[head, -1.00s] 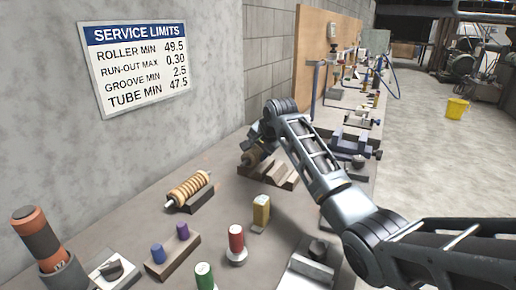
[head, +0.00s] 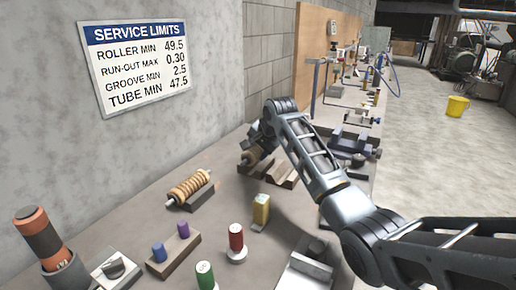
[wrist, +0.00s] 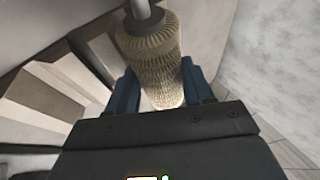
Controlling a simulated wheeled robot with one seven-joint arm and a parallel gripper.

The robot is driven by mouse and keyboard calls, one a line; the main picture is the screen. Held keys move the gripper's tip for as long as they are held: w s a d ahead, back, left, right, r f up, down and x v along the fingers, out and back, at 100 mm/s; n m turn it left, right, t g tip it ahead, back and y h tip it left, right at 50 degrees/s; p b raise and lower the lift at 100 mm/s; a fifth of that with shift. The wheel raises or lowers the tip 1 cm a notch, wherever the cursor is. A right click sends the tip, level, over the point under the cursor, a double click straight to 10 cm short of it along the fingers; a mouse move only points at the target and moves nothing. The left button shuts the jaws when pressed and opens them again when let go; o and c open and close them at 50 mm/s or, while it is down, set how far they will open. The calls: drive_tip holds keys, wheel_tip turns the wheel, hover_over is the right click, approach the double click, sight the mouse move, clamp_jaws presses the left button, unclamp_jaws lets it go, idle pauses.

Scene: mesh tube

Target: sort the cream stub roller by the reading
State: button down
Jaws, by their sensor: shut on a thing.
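The cream stub roller (wrist: 150,55) has a ribbed or mesh-like surface and a grey metal shaft end, and fills the top middle of the wrist view. My gripper (wrist: 160,92) is shut on it, with a blue finger on each side. In the head view my gripper (head: 259,140) holds the roller (head: 250,157) at the far end of my arm, close to the brown notched block (head: 278,174). Whether the roller touches the block is unclear. The wall sign (head: 140,65) reads SERVICE LIMITS: roller min 49.5, run-out max 0.30, groove min 2.5, tube min 47.5. I see no readable gauge value.
A ringed tan roller (head: 189,187) rests on a dark stand. Nearer are a yellow block (head: 261,211), red (head: 236,238) and green (head: 205,274) cylinders, a two-peg block (head: 173,256) and an orange-grey cylinder (head: 38,232) in a cup. Fixtures crowd the bench beyond.

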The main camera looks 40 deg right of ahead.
drive_tip(key=shift+f, duration=0.6)
idle(1.0)
drive_tip(key=shift+f+p, duration=0.1)
drive_tip(key=shift+p, duration=0.5)
idle(1.0)
